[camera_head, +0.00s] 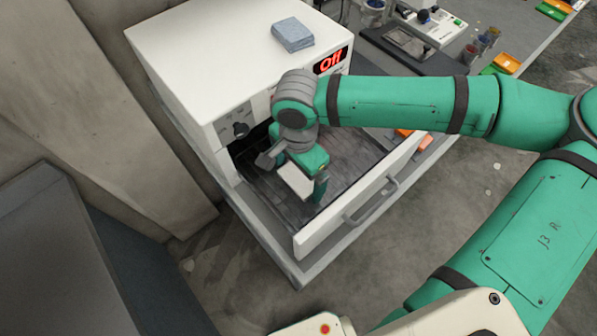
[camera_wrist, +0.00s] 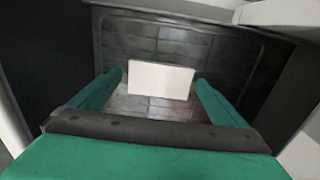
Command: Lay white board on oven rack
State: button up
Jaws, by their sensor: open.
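The white board (camera_head: 296,181) is a small flat rectangle inside the open oven, just under my gripper (camera_head: 295,174). In the wrist view the white board (camera_wrist: 160,80) appears flat over the dark oven rack (camera_wrist: 180,38), between my fingertips (camera_wrist: 160,82). My fingers are open, one at each short end of the board, with a narrow gap visible at the sides. The board seems to lie on the rack, though its underside is hidden. The rack also shows in the head view (camera_head: 345,160).
A blue-grey block (camera_head: 292,34) sits on top of the oven. A bench (camera_head: 460,50) with instruments and jars stands behind. The oven's side walls and door handle (camera_head: 373,203) border my gripper's space.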

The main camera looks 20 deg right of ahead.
aim_at(298, 178)
jog(key=shift+r, duration=0.1)
notch_tip(298, 178, up, 12)
dwell(0.5)
dwell(0.4)
